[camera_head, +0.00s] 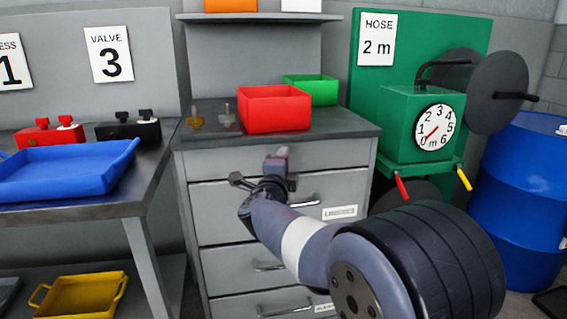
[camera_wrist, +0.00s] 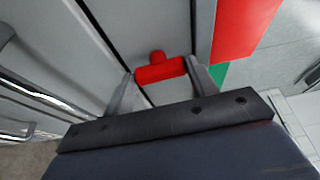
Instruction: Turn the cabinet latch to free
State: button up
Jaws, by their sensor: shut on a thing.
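The cabinet (camera_head: 335,185) is a grey drawer unit with a dark top. A small red latch (camera_wrist: 160,70), T-shaped, shows in the wrist view against a pale grey face. My gripper (camera_head: 278,162) is at the front of the cabinet's top drawer, just below the counter edge. In the wrist view my gripper (camera_wrist: 164,82) has one finger on each side of the latch's red bar and is shut on it. In the head view the latch cannot be made out behind my gripper, so its turn relative to the cabinet cannot be told there.
A red bin (camera_head: 274,109) and a green bin (camera_head: 312,89) stand on the cabinet top, beside two small valve-like fittings. A bench with a blue tray (camera_head: 60,172) is left. A green hose stand (camera_head: 405,108) with a dial and a blue barrel (camera_head: 522,200) are right.

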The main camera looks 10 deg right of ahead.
jog(key=shift+m, duration=0.4)
jog(key=o, duration=1)
jog(key=p+v, duration=0.2)
jog(key=v, duration=0.8)
jog(key=shift+s+a+r, duration=0.1)
jog(key=shift+s+a, duration=0.05)
jog(key=shift+s, duration=0.2)
jog(key=shift+w, duration=0.1)
